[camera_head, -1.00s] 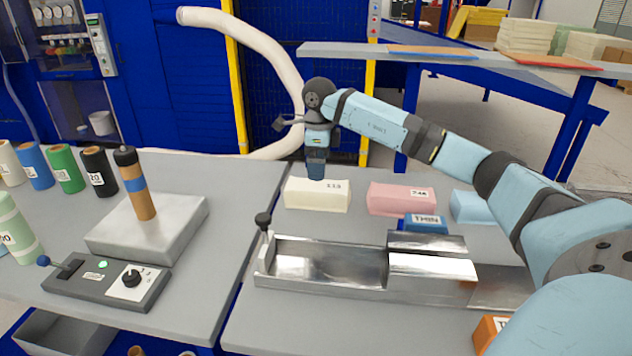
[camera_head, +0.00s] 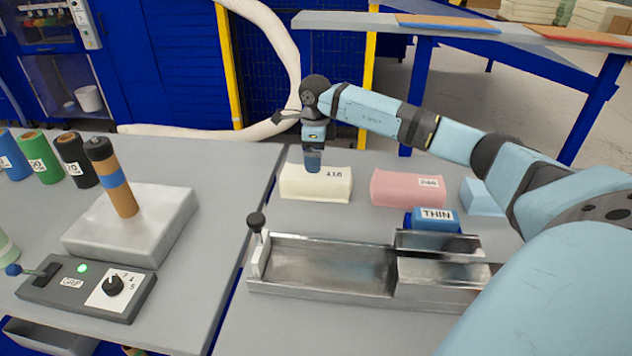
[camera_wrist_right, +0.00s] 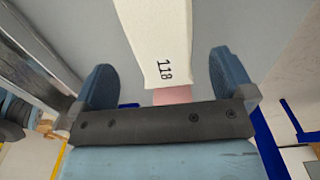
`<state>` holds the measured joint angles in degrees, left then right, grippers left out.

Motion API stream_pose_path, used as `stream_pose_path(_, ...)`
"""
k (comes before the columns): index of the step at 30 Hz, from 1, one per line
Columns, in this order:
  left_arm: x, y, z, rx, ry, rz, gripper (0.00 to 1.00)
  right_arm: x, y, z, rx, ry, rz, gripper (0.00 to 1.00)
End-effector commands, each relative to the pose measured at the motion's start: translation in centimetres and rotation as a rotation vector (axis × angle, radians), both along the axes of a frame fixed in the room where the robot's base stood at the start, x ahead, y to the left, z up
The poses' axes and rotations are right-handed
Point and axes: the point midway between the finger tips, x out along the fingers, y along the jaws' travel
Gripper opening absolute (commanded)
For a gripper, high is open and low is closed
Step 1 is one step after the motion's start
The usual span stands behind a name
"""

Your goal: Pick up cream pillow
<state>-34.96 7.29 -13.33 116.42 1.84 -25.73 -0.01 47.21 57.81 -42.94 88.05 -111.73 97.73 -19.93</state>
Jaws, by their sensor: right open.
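The cream pillow (camera_head: 316,187) is a pale block marked with a number, lying on the right grey table toward its back left. It also shows in the right wrist view (camera_wrist_right: 165,38), running between the two blue fingers. My right gripper (camera_head: 313,160) points down right at the pillow's top, overlapping its back edge in the head view. In the right wrist view the right gripper (camera_wrist_right: 165,80) is open, with a finger on each side of the pillow's end and gaps beside it. Whether the fingers touch the pillow cannot be told. My left gripper is out of view.
A pink block (camera_head: 407,189) and a light blue block (camera_head: 482,197) lie to the right. A blue THIN block (camera_head: 435,219) sits behind a metal trough (camera_head: 325,272). A control box (camera_head: 85,288) and a grey slab (camera_head: 150,235) with a striped post stand on the left table.

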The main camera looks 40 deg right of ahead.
Motion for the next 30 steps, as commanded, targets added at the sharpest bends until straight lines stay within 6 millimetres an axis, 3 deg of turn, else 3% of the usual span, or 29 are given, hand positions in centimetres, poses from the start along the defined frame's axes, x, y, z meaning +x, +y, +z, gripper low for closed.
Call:
stream_pose_path(8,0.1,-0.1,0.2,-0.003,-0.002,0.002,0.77,0.0,0.1,-1.8,0.001,0.001,0.001,1.00)
stream_pose_path(18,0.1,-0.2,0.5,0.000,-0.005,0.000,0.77,0.3,0.5,-6.3,0.002,0.001,0.000,1.00)
stream_pose_path(25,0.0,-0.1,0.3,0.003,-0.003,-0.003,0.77,0.3,0.5,-6.4,0.001,-0.001,0.000,1.00)
stream_pose_path(29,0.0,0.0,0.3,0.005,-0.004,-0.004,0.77,0.3,0.5,-6.4,0.001,-0.001,0.000,0.71)
stream_pose_path(30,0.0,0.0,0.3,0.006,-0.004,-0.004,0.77,0.3,0.5,-6.4,0.001,-0.001,0.001,0.71)
